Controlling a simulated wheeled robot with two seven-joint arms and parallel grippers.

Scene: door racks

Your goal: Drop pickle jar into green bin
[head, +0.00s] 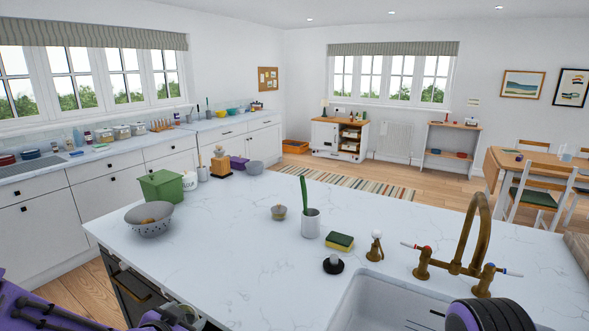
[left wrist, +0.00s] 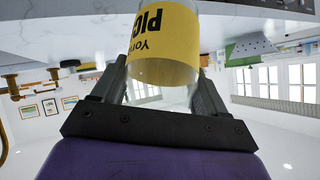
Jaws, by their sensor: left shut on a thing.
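The pickle jar (left wrist: 165,45) shows in the left wrist view, a clear jar with a yellow label and black letters, partly cut off by the frame's top edge. My left gripper (left wrist: 162,78) is shut on it, one dark finger on each side. In the head view my purple left arm is at the bottom left corner, low beside the counter's near edge, and the jar is hard to make out there. The green bin (head: 161,187) stands on the counter's far left part, beyond my left gripper. It also shows upside down in the left wrist view (left wrist: 243,49). My right gripper is out of view.
A cup, sponge (head: 340,241), sink and brass tap (head: 470,245) are to the right.

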